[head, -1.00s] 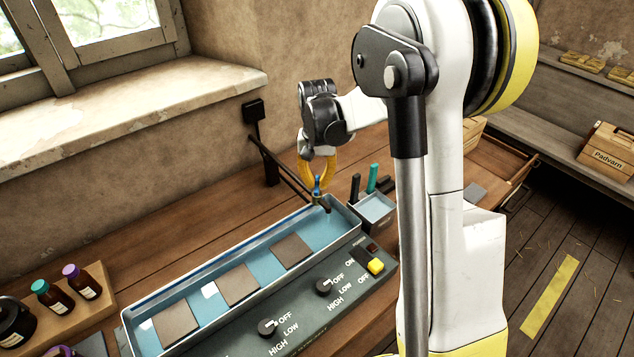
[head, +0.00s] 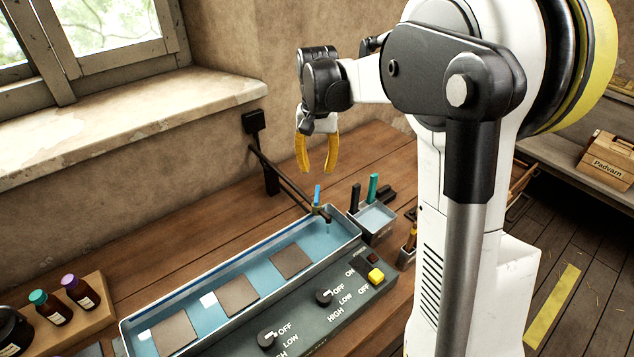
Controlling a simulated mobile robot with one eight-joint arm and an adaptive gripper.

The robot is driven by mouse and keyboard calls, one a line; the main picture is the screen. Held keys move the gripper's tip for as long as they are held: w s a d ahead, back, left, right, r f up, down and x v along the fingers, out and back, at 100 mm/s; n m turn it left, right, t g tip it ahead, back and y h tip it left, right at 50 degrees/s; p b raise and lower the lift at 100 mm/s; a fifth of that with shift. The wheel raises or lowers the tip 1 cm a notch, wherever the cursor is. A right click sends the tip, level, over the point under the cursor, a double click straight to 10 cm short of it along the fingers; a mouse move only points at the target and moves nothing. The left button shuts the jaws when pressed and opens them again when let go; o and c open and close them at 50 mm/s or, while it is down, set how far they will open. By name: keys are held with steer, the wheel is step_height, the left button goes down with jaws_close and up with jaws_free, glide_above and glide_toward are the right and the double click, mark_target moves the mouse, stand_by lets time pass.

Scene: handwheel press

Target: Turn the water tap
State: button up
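The water tap (head: 319,209) sits at the far right end of the long water-filled tray (head: 134,325), on a dark pipe arm. Its small blue handle (head: 317,194) stands upright on top. A faint bluish streak shows below the spout; I cannot tell surely whether it is running water. My gripper (head: 318,172) hangs above the tap with its yellow fingers pointing down. The fingers are spread and empty, with a gap between their tips and the handle.
Flat plates lie in the tray, and a panel with knobs (head: 324,297) and a yellow switch (head: 375,276) runs along its front. A small container (head: 374,220) with upright tools stands right of the tap. Bottles (head: 80,292) stand at left.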

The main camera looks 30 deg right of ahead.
steer(key=shift+r, duration=1.4)
steer(key=s+a+f+n+t+b, duration=0.3)
steer(key=s+a, duration=0.2)
steer(key=s, duration=0.5)
steer(key=s+a+f+n+t+b, duration=0.3)
steer(key=s+a, duration=0.3)
steer(key=s, duration=0.4)
steer(key=shift+s+a+t+b, duration=0.15)
steer(key=shift+s+t+b, duration=0.3)
steer(key=shift+t, duration=0.15)
steer(key=shift+w, duration=0.1)
stand_by(3.9)
